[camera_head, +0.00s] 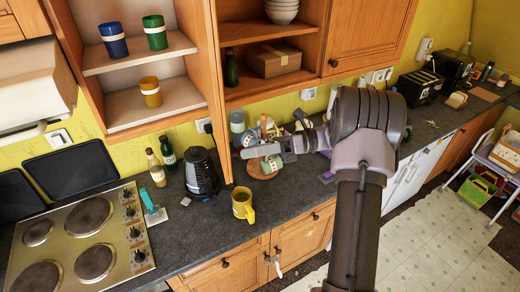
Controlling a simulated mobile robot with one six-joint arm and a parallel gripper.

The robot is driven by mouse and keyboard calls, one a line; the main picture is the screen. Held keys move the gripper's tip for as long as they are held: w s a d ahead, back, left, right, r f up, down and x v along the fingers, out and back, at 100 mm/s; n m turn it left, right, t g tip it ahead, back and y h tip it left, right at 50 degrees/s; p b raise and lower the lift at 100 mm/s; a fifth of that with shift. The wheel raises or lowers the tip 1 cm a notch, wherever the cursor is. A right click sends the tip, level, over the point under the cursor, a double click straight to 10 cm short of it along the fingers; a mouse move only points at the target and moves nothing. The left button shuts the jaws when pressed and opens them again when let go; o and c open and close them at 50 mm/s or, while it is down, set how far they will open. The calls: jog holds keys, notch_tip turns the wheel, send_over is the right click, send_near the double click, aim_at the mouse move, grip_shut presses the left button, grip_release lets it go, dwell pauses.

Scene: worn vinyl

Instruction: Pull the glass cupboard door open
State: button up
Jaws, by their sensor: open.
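The cupboard (155,127) at the upper left has a wooden frame, and its shelves with cups show in plain view. A narrow wooden panel (218,110) at its right side reaches lower than the cupboard. It appears to be the door swung outward, seen nearly edge-on. Its glass and handle cannot be made out. My gripper (246,152) is to the right of this panel's lower part, pointing left. It is open and holds nothing visible. Whether it touches the panel cannot be told. My arm comes up from the bottom right of the middle.
Blue, green and yellow cups (153,91) stand on the shelves. Below are a black kettle (201,172), bottles (167,152), a yellow mug (243,204) and a hob (75,238). Crockery (271,164) stands behind my gripper.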

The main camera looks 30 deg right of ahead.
jog(key=v, duration=1)
